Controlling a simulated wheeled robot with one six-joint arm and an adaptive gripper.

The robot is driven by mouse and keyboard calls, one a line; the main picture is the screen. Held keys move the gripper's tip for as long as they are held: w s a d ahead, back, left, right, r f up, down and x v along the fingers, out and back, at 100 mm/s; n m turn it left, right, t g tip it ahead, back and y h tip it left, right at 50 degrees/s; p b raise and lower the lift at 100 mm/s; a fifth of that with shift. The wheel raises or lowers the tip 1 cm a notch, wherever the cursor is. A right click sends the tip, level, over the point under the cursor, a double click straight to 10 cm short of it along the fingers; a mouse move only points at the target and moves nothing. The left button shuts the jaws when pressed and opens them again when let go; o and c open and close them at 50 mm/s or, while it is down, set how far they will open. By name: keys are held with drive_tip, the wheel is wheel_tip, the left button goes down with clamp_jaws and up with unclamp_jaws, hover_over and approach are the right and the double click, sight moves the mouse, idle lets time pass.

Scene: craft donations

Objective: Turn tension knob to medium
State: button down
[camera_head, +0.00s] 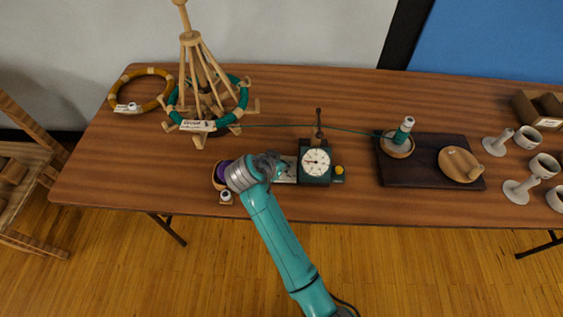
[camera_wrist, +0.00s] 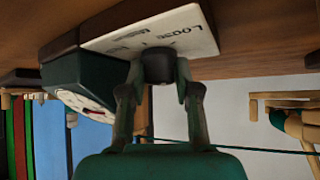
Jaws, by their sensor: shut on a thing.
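The dark round tension knob (camera_wrist: 158,66) sits at the edge of a white label card (camera_wrist: 125,36) in the wrist view. The word LOOSE reads on the card near the knob; its other marks are too small to read. My gripper (camera_wrist: 160,88) is shut on the knob, one finger on each side. In the head view my gripper (camera_head: 272,163) is just left of the dark green box (camera_head: 314,179) with a white dial (camera_head: 316,161) and covers the knob. Part of the card (camera_head: 287,170) shows there. The knob's pointer setting cannot be made out.
A wooden yarn swift (camera_head: 190,40) with a green skein stands at the left. Green yarn (camera_head: 270,126) runs past the box's post to a winder (camera_head: 397,146) on a dark board (camera_head: 425,180). A purple ball in a bowl (camera_head: 220,175) is close to my gripper.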

drive_tip(key=n+y, duration=0.2)
drive_tip(key=n+t+y, duration=0.1)
drive_tip(key=n, duration=0.2)
drive_tip(key=shift+t+y, duration=0.3)
drive_tip(key=shift+y, duration=0.1)
drive_tip(key=shift+n+y, duration=1.2)
drive_tip(key=shift+n, duration=0.5)
drive_tip(key=c, duration=0.8)
unclamp_jaws()
drive_tip(key=v, duration=1.2)
drive_tip(key=shift+s, duration=0.1)
drive_tip(key=shift+f, duration=0.1)
